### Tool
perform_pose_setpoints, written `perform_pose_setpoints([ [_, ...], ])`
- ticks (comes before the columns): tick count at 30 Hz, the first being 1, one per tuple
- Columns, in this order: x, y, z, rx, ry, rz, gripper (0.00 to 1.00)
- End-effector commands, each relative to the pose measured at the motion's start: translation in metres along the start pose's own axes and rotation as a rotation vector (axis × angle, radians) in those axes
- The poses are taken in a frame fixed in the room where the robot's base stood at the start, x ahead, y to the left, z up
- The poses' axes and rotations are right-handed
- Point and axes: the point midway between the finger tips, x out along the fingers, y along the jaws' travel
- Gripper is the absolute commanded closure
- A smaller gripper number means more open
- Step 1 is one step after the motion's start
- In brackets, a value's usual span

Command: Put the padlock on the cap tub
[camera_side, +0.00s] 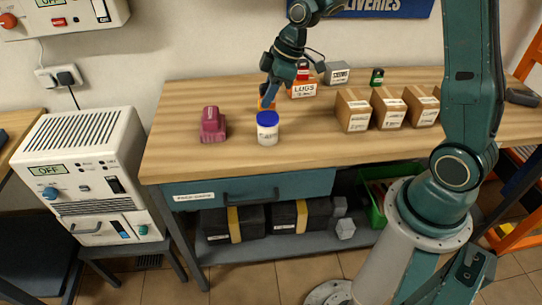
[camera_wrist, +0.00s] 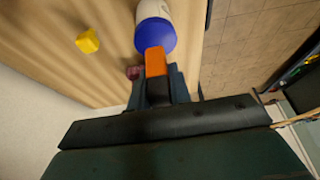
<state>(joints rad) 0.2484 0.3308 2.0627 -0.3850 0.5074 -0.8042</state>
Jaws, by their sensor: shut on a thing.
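My gripper (camera_side: 266,90) is above the back part of the bench, behind the cap tub, pointing down. It is shut on an orange and black piece, which I take to be the padlock (camera_wrist: 156,62); the fingers hide part of it. The cap tub (camera_side: 267,134) is a white jar with a blue lid, upright on the bench. In the wrist view the blue lid (camera_wrist: 155,35) shows just beyond the orange end of the held piece. I cannot tell whether they touch, but in the side view the gripper is apart from the lid.
A maroon object (camera_side: 213,125) stands left of the tub. A yellow block (camera_wrist: 88,41) lies on the bench near the gripper. The LUGS box (camera_side: 304,91) is just right of the gripper, and several cardboard boxes (camera_side: 353,112) stand farther right. The bench front is clear.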

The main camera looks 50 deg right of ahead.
Motion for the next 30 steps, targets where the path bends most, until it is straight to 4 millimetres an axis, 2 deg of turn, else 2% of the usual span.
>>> perform_pose_setpoints([
  [6,0.020,0.000,0.008,0.000,0.000,-0.001,1.00],
  [20,0.024,0.000,0.010,0.000,0.000,0.001,1.00],
  [21,0.024,0.000,0.010,0.000,0.000,0.001,0.76],
  [24,0.024,0.000,0.010,0.000,0.000,0.001,0.59],
  [30,0.024,0.000,0.010,0.000,0.000,0.001,0.59],
])
